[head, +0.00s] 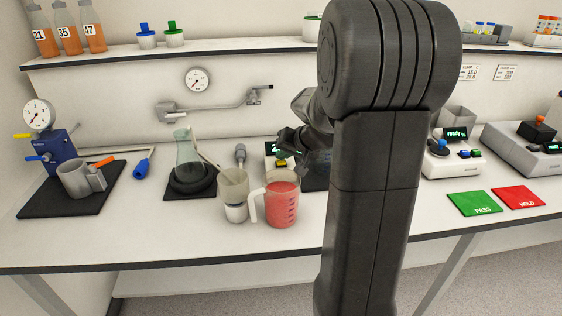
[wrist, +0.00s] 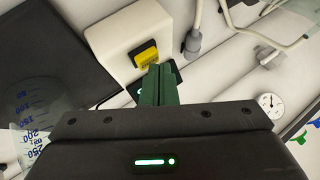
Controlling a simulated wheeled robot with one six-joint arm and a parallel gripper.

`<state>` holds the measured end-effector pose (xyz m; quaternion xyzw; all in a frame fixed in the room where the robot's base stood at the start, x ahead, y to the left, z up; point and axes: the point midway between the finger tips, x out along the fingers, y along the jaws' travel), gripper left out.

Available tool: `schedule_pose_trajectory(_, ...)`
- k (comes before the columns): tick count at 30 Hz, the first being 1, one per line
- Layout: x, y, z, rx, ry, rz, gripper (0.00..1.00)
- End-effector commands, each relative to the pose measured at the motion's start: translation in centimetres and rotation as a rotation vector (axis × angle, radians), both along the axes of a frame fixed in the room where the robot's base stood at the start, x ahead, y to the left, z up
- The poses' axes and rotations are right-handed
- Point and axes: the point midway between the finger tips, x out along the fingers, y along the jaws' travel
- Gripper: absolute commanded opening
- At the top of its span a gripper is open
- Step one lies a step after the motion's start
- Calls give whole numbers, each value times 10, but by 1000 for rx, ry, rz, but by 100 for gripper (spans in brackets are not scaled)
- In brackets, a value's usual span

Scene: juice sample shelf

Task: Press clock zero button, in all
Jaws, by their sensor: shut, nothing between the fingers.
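The clock is a small cream box with a dark display and a yellow button. In the head view the clock (head: 270,147) stands at the back of the bench, partly hidden by my wrist, with its yellow button (head: 281,163) in front. In the wrist view the clock (wrist: 117,30) is at the upper middle and its yellow button (wrist: 145,54) lies just beyond my fingertips. My gripper (wrist: 158,68) is shut and empty, its dark green fingers close together. They cover part of the display. I cannot tell whether the fingertips touch the button.
A jug of red juice (head: 283,203) and a cup (head: 234,185) stand in front of the clock. A flask (head: 187,150) stands to the left. Green (head: 474,204) and red (head: 519,197) mats lie at right. My arm hides the bench's middle.

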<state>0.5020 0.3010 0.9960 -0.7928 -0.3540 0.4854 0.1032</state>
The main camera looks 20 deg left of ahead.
Motion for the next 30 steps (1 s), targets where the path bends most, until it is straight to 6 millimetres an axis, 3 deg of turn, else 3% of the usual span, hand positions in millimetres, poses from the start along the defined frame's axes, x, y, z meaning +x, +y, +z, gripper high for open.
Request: schedule_pose_trajectory(30, -2, -1, -13, -5, 6, 2, 0)
